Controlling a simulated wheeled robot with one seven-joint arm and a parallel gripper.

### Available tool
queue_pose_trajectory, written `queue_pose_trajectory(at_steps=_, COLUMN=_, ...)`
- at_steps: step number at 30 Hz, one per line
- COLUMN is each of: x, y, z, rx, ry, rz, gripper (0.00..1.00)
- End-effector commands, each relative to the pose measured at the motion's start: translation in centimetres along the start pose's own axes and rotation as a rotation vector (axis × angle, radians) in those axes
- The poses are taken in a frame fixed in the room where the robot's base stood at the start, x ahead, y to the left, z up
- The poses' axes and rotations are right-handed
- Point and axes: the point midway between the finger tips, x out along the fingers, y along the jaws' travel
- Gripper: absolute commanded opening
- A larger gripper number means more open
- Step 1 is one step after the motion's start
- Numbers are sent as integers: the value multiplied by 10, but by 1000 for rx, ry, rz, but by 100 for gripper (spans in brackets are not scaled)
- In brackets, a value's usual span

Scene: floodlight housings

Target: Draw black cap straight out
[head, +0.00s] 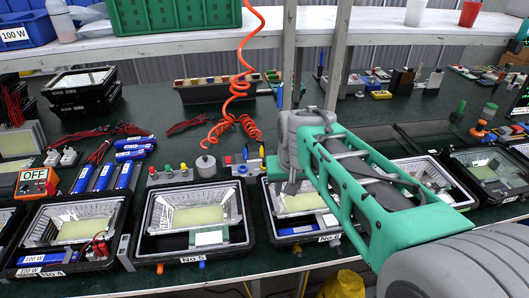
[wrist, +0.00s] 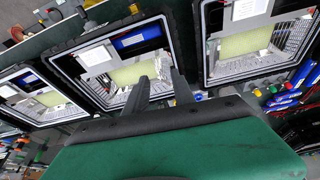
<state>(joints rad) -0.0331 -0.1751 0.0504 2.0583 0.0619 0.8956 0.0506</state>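I cannot make out a black cap for certain in either view. My gripper (wrist: 160,82) shows in the wrist view with its two dark fingers apart and nothing visible between them. The fingers appear over the edge of the middle floodlight housing (wrist: 75,67), which has a blue block and a yellow panel inside. In the head view my green and grey arm reaches over the housing (head: 265,215) right of centre and covers part of it.
The housing marked No 5 (head: 137,235) stands to the left, with more housings on both sides. Behind them stand a small rack of coloured-handled tools (head: 245,165), a grey weight (head: 206,166) under a coiled orange hose (head: 237,85), and blue cylinders (head: 103,177). A shelf post rises behind my arm.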

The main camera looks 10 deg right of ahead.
Motion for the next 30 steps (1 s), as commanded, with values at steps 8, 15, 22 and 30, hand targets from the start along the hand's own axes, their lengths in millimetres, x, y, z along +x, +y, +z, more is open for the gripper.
queue_pose_trajectory(at_steps=8, x=75, y=-17, z=-160, rx=99, ry=35, rz=36, gripper=44)
queue_pose_trajectory(at_steps=15, x=157, y=-31, z=-231, rx=168, ry=70, rz=56, gripper=44)
queue_pose_trajectory(at_steps=22, x=184, y=-31, z=-240, rx=181, ry=76, rz=61, gripper=44)
queue_pose_trajectory(at_steps=30, x=230, y=-27, z=-244, rx=181, ry=77, rz=60, gripper=44)
